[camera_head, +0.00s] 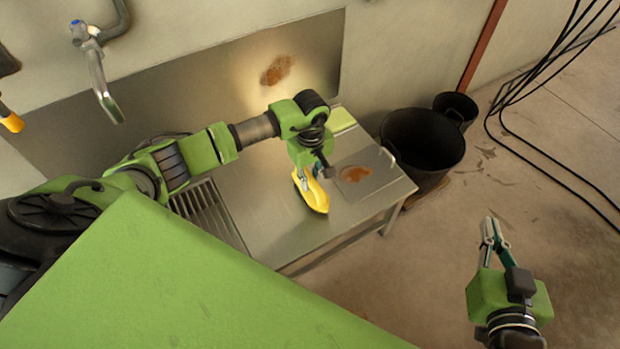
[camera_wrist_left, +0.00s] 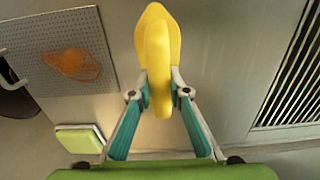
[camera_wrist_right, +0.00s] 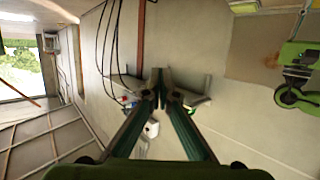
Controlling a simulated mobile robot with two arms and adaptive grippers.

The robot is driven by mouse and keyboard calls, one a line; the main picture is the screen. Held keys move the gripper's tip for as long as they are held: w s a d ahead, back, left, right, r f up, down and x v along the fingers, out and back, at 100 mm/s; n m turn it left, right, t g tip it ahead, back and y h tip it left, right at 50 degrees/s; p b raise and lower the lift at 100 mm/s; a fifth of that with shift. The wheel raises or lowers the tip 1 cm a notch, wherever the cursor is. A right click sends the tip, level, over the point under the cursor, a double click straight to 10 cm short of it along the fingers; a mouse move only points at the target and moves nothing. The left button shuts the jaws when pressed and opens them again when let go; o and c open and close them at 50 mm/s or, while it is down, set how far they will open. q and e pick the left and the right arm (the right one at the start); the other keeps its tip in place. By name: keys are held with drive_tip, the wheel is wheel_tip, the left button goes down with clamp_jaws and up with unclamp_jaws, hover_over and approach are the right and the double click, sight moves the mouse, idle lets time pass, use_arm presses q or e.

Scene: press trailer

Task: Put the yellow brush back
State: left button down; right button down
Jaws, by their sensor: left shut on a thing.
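The yellow brush (camera_head: 317,198) is over the metal table (camera_head: 265,215), near its front edge. My left gripper (camera_head: 304,180) is shut on it, with one finger on each side. In the left wrist view the brush (camera_wrist_left: 156,35) stands out between the two fingertips, over bare metal. I cannot tell whether it touches the table. My right gripper (camera_head: 489,228) is shut and empty, off to the right of the table above the floor. Its fingertips meet in the right wrist view (camera_wrist_right: 163,85).
A slatted drain (camera_head: 207,212) is left of the brush and a rust-stained perforated plate (camera_head: 372,187) right of it. A green block (camera_head: 342,120) lies at the back. Black buckets (camera_head: 425,150) stand beyond the table. A tap (camera_head: 98,80) and a yellow-tipped item (camera_head: 12,123) are at the wall.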

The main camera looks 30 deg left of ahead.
use_arm(q)
drive_tip(key=c, duration=1.9)
unclamp_jaws()
